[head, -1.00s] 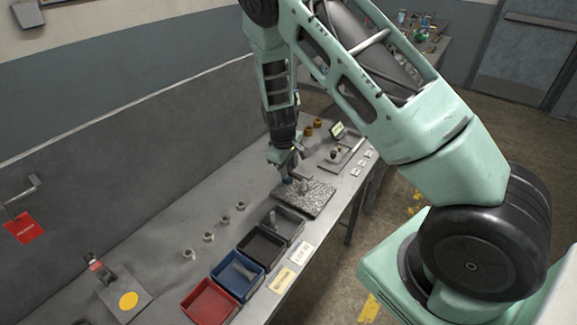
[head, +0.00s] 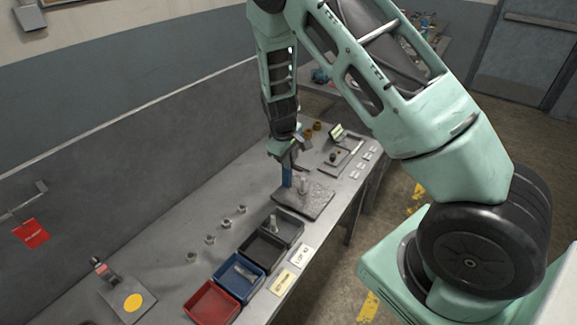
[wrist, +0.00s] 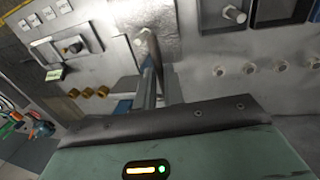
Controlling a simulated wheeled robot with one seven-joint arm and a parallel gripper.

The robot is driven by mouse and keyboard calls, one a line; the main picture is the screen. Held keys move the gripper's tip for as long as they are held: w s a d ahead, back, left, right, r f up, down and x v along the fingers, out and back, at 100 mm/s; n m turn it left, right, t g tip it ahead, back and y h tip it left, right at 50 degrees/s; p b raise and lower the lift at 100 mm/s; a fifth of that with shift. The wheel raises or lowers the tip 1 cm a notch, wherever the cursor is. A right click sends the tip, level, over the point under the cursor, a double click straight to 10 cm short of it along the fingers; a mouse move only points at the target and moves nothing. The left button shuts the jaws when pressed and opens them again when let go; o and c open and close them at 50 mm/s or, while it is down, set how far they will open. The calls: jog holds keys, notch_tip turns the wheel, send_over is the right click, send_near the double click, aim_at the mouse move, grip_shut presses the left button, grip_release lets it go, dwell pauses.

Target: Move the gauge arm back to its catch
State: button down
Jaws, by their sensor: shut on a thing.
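My gripper (head: 288,176) is over the speckled grey plate (head: 318,205) on the bench, its blue fingers pointing down. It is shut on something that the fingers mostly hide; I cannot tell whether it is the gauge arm. A device with a small lit display (head: 337,131) and a flat base (head: 336,162) stands farther back. No catch can be made out.
Open bins stand in a row: red (head: 212,301), blue (head: 237,271), and dark grey ones, one holding an upright bolt (head: 273,224). Several small grey parts (head: 210,239) stand left of them. A red-handled fixture (head: 100,267) is at front left.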

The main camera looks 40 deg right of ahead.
notch_tip(320, 180, up, 5)
jog(key=shift+r+p, duration=0.15)
jog(key=shift+p, duration=0.55)
jog(key=shift+w, duration=0.1)
jog(key=c, duration=1.5)
grip_release()
jog(key=shift+r, duration=0.1)
jog(key=a+r+b, duration=0.1)
jog(key=r, duration=0.4)
jog(key=s+a+r+b, duration=0.1)
jog(key=r+b, duration=0.1)
jog(key=r, duration=0.4)
jog(key=a+r+b, duration=0.1)
jog(key=r, duration=0.5)
jog(key=shift+s+a, duration=0.1)
jog(key=shift+s, duration=0.1)
